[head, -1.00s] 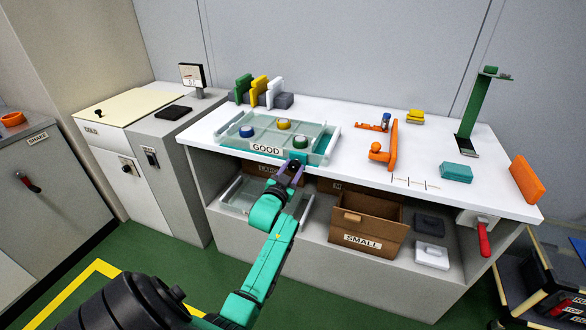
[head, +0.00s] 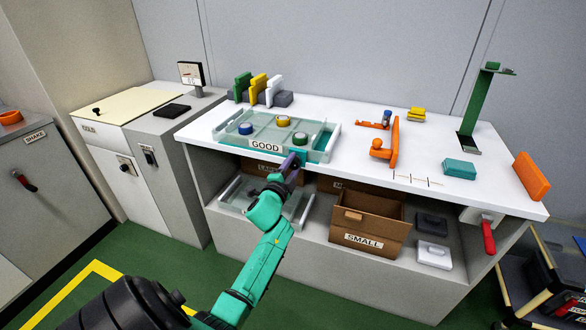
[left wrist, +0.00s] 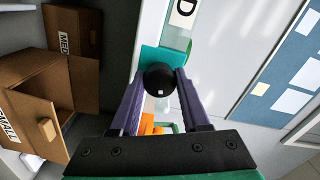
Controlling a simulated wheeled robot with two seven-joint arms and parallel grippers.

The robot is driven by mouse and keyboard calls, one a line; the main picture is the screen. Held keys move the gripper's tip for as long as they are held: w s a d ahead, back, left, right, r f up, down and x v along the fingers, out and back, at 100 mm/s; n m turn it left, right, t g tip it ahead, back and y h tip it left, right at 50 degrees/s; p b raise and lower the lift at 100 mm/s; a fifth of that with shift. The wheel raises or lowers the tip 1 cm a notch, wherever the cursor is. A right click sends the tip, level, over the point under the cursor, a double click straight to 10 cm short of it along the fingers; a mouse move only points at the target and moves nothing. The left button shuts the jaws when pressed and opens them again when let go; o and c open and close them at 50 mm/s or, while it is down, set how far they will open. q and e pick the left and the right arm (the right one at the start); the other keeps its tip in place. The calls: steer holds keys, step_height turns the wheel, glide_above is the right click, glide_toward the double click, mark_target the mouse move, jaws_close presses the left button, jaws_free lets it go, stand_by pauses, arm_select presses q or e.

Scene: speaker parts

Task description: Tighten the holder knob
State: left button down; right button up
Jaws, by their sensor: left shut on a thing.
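The black round knob (left wrist: 160,80) with a small white mark sits between the two purple fingers in the left wrist view. My left gripper (left wrist: 157,88) is shut on it. Behind the knob is a teal holder plate (left wrist: 149,58), which also shows in the head view (head: 303,155) at the front edge of the white bench. In the head view my left gripper (head: 293,161) reaches up to that plate and hides the knob. The clear tray (head: 331,141) labelled GOOD lies just behind the plate. My right gripper is not in view.
The white bench (head: 360,150) carries orange clamp parts (head: 381,151), a teal block (head: 459,168) and a green stand (head: 475,108). Below the bench stands an open cardboard box (head: 366,216) labelled SMALL. A red handle (head: 488,237) juts from the bench's right front.

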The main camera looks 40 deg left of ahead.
arm_select(q)
steer(key=m, duration=0.1)
steer(key=m+b, duration=0.1)
steer(key=m, duration=0.1)
steer(key=shift+f+m, duration=0.2)
steer(key=shift+m, duration=0.1)
stand_by(0.3)
steer(key=c, duration=0.5)
jaws_free()
steer(key=shift+o, duration=0.6)
steer(key=shift+s+r, duration=0.1)
steer(key=v, duration=1.4)
steer(key=shift+s, duration=0.3)
steer(key=shift+d, duration=0.15)
